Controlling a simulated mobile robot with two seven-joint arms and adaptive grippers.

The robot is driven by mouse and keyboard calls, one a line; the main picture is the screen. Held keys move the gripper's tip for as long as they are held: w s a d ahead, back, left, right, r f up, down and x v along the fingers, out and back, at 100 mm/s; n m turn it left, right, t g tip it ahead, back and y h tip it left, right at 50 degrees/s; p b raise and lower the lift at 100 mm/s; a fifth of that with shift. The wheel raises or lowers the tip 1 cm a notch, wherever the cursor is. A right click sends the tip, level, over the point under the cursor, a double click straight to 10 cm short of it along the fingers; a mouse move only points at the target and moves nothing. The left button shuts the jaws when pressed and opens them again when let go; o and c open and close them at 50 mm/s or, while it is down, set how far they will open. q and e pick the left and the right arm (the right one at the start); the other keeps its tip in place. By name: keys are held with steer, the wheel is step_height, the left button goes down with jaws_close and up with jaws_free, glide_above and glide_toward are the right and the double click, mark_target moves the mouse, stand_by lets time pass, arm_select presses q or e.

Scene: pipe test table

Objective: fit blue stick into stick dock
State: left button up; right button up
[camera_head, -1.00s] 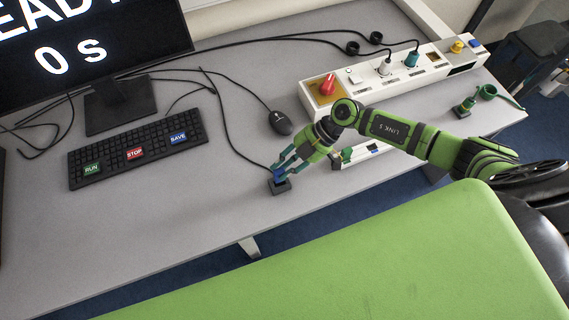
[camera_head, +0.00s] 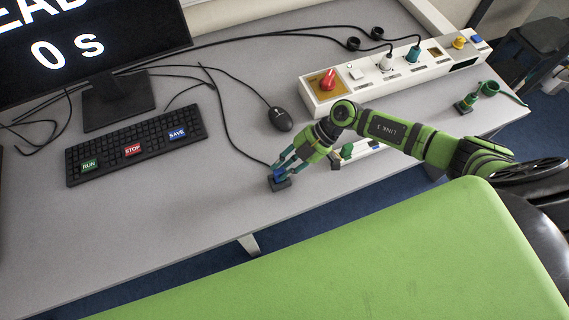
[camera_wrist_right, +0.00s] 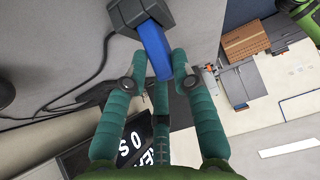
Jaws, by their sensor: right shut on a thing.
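My right gripper (camera_head: 283,169) is low over the front part of the table, with its fingers pointing down. It is shut on a blue stick (camera_head: 279,173). In the right wrist view the stick (camera_wrist_right: 154,48) lies between the green fingers. One end of it meets a small dark grey block (camera_wrist_right: 139,14), which looks like the stick dock. In the head view this block (camera_head: 279,185) sits on the table right under the fingertips. How deep the stick sits in the block cannot be told. My left gripper is not in view.
A black mouse (camera_head: 281,119) and its cable lie behind the gripper. A keyboard (camera_head: 136,146) and a monitor (camera_head: 95,45) stand at the left. A long white panel (camera_head: 395,75) with a red knob (camera_head: 328,79) and plugs lies behind the arm. The table's front left is clear.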

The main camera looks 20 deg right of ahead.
steer(key=shift+f, duration=0.25)
steer(key=o, duration=1)
steer(key=v, duration=1.2)
steer(key=shift+r, duration=0.1)
